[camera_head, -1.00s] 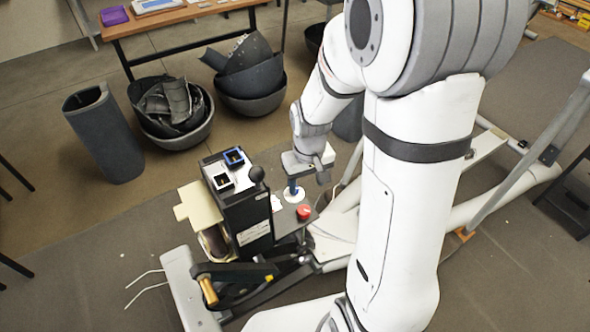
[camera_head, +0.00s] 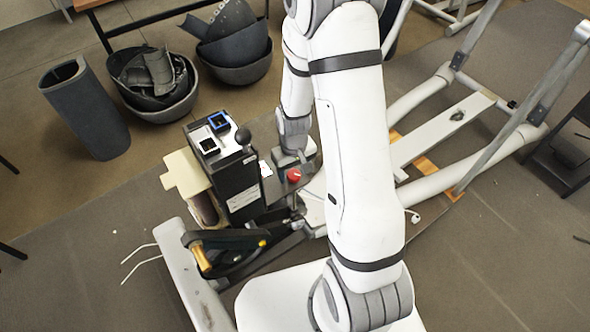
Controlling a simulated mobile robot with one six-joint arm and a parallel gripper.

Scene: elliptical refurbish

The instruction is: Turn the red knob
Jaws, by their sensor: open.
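The red knob (camera_head: 294,175) is a small round red knob on a dark plate beside the black box-shaped unit (camera_head: 231,185) of the elliptical machine. My gripper (camera_head: 290,160) is low over that plate, just behind the knob in the camera_head view. Its fingers are mostly hidden by its own body and by the arm. The jaws are open, and I cannot tell whether they touch anything there. The knob's top is in clear view, and no finger shows around it.
Grey bowls (camera_head: 160,90) and a dark cylinder (camera_head: 85,108) stand at the back left. White machine rails (camera_head: 440,130) lie to the right.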

